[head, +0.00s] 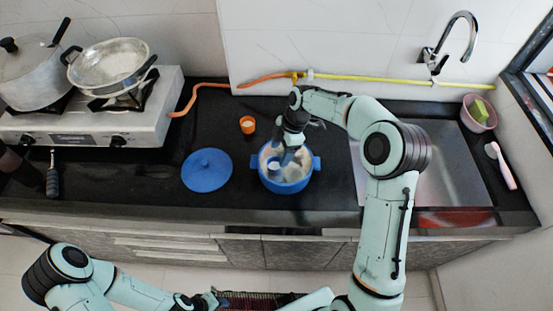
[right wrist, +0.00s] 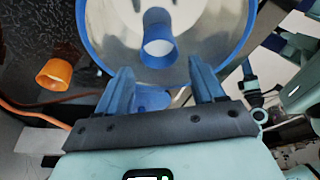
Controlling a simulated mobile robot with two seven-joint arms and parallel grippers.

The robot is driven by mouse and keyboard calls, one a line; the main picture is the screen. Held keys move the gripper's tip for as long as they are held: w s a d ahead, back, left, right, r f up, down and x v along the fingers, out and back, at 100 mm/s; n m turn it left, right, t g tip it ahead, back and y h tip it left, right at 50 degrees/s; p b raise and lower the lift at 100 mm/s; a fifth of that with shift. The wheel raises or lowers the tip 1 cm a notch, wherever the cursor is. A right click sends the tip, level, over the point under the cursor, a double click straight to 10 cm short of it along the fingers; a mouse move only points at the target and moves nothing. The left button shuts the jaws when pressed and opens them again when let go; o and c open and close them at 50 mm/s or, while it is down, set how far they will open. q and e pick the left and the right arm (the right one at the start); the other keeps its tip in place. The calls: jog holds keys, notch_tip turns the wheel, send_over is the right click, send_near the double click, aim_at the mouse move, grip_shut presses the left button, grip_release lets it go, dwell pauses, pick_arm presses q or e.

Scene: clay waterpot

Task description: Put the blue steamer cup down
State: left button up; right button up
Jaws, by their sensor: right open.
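The blue steamer cup (right wrist: 158,47) stands inside the blue pot (right wrist: 222,58), in the upper middle of the right wrist view. My right gripper (right wrist: 160,68) is open, with its two blue fingers apart on either side of the cup's near end. I cannot tell whether a finger touches it. In the head view the pot (head: 288,184) stands on the black counter, and my right gripper (head: 287,157) reaches down over its mouth, partly hiding the inside. My left gripper (head: 207,300) is low at the bottom edge, in front of the counter; its jaws are unclear.
A blue lid (head: 207,171) lies left of the pot. An orange cup (head: 247,124) stands behind, between them. The stove (head: 90,130) with pans is at left; the sink (head: 440,160) is at right. A pink bowl (head: 479,113) stands at far right. The counter's front strip is clear.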

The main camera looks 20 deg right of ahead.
jog(key=v, duration=0.5)
jog(key=shift+r, duration=0.25)
